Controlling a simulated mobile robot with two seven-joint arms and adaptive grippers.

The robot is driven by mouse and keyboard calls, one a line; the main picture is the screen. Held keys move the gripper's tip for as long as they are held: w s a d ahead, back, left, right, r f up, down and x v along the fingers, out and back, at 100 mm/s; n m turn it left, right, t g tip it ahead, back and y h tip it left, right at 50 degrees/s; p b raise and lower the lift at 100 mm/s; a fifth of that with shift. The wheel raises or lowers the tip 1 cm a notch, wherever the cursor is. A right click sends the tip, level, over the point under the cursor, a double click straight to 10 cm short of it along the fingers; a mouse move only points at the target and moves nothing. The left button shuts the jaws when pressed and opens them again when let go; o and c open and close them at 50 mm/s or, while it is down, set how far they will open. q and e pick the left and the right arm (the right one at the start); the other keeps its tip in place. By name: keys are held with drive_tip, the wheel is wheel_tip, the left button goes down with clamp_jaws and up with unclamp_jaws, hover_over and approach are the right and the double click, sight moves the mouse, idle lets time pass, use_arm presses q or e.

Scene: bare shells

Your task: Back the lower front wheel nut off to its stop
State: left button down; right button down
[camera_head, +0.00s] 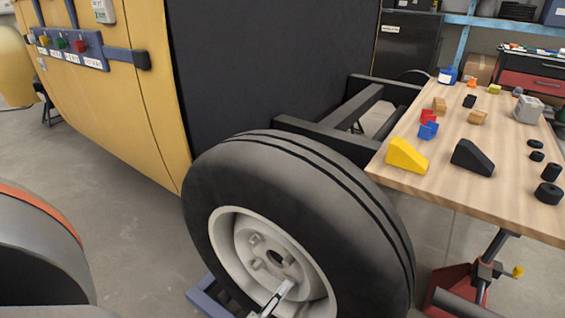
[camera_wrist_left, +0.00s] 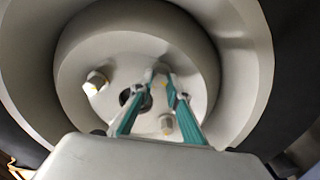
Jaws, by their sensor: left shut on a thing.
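The front wheel (camera_head: 210,185) has a black tyre and a pale rim; several nuts stand around its dark hub hole. In the left wrist view the rim (camera_wrist_left: 235,70) fills the picture. My left gripper (camera_head: 284,289) reaches up to the lower part of the hub. In the wrist view its teal fingers (camera_wrist_left: 161,74) close together at their tips on a wheel nut, which they mostly hide. Another nut (camera_wrist_left: 97,81) stands to the left, and one more nut (camera_wrist_left: 167,124) shows between the fingers. I cannot tell how far the held nut is backed off. My right gripper is out of view.
A wooden table (camera_head: 440,150) at right holds a yellow wedge (camera_head: 406,155), a black wedge (camera_head: 472,157) and several small parts. A yellow body panel (camera_head: 130,90) rises behind the wheel at left. A red stand (camera_head: 460,285) is below the table. Floor shows at left.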

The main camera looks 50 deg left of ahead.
use_arm(q)
drive_tip(key=n+b, duration=0.2)
drive_tip(key=n, duration=0.8)
drive_tip(key=shift+f, duration=0.2)
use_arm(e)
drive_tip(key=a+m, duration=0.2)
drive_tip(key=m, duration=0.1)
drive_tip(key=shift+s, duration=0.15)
use_arm(q)
drive_tip(key=shift+n, duration=0.4)
drive_tip(key=c, duration=2)
unclamp_jaws()
drive_tip(key=shift+o, duration=0.2)
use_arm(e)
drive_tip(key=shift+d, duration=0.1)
use_arm(q)
drive_tip(key=v, duration=0.7)
drive_tip(key=shift+s, duration=0.25)
